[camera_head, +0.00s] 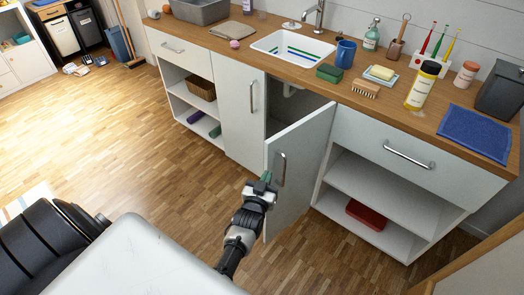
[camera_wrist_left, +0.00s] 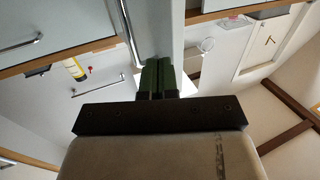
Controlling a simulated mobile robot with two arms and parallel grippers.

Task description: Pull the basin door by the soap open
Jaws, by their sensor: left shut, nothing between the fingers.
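The basin door by the soap (camera_head: 308,155) is the pale door under the sink. It stands swung well out from the cabinet, with the dark inside showing behind it. Its metal handle (camera_head: 282,170) is on the face turned to the left. My left gripper (camera_head: 265,177) is shut and empty at the door's free edge, near the handle; I cannot tell whether it touches. In the left wrist view the green fingers (camera_wrist_left: 157,76) are together, close to the door (camera_wrist_left: 170,28) and its handle (camera_wrist_left: 130,42). The yellow soap (camera_head: 382,72) lies on a dish on the counter.
The other basin door (camera_head: 238,112) is closed. The white sink (camera_head: 290,46) is above. A drawer (camera_head: 405,150) and open shelves with a red box (camera_head: 366,214) are to the right. The wooden floor (camera_head: 150,150) at left is clear.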

